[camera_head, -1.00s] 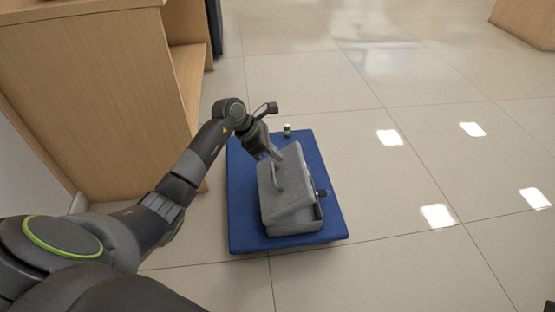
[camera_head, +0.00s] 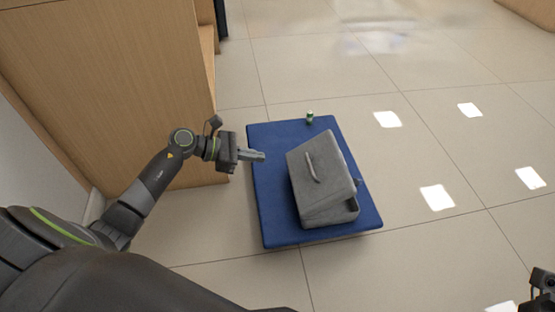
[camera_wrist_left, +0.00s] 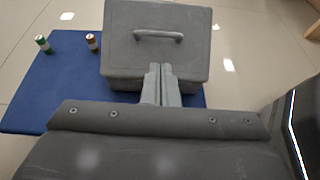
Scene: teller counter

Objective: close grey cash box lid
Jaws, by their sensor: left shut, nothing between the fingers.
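The grey cash box (camera_head: 335,217) stands on a blue mat or platform; its lid (camera_head: 330,160) has a grey bar handle (camera_head: 312,167). The lid looks tilted, its right side higher than its left; I cannot tell how large any gap is. A small clasp shows on the box's right side. My left gripper (camera_head: 262,156) is shut and empty, to the left of the box and apart from it in the head view. In the left wrist view its fingers (camera_wrist_left: 161,80) overlap the near edge of the lid (camera_wrist_left: 160,58). My right gripper's fingers do not show.
The blue platform (camera_head: 275,215) has bare room left of the box. A small green item (camera_head: 310,117) stands at its far edge; a brown one (camera_wrist_left: 92,41) shows in the left wrist view. A wooden counter (camera_head: 110,90) rises at the left. Tiled floor lies open at right.

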